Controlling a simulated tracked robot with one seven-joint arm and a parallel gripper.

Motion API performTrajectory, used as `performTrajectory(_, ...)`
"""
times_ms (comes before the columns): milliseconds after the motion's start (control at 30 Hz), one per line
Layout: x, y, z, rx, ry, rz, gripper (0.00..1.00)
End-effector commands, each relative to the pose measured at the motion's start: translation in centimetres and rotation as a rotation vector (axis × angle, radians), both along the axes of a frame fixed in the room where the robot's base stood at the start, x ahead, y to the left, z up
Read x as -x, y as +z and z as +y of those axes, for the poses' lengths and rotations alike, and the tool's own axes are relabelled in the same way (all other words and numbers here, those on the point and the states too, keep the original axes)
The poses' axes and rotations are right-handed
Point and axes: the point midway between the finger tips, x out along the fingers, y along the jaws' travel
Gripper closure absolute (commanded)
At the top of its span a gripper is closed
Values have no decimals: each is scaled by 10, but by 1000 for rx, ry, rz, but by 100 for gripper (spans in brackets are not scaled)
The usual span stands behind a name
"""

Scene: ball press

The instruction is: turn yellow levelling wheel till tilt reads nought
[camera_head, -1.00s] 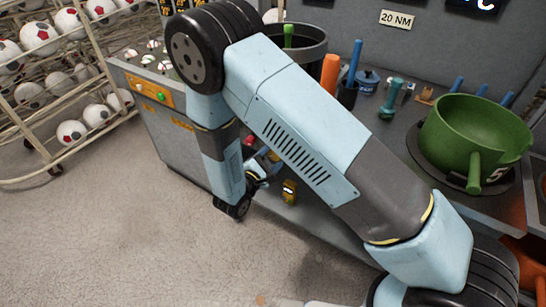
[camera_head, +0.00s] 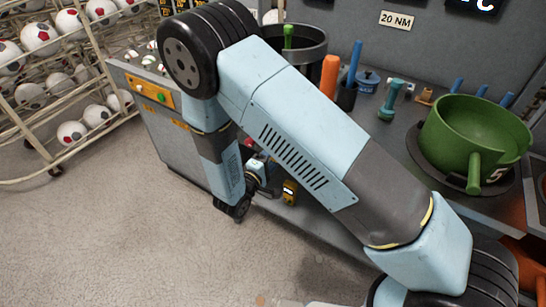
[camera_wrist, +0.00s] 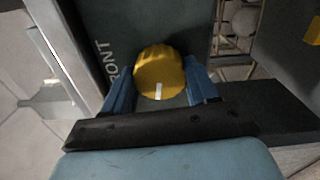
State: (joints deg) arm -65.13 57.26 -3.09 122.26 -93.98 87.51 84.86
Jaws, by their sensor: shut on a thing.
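The yellow levelling wheel (camera_wrist: 159,73) is a ribbed knob with a white mark on its face, pointing toward the bottom of the wrist view. My gripper (camera_wrist: 160,85) has its two blue fingers on either side of the wheel and is shut on it.
A green pot (camera_head: 475,130) stands on the bench top (camera_head: 395,135) at right, with tools and a dark drum (camera_head: 296,45) behind my arm. A ball rack (camera_head: 60,100) stands at far left. The floor (camera_head: 120,230) in front is clear.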

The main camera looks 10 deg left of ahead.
Motion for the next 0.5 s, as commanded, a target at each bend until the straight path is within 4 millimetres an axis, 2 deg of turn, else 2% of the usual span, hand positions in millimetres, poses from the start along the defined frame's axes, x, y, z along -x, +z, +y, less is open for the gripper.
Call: performTrajectory(500, 2, -4, 2, -34, 6, -2, 73)
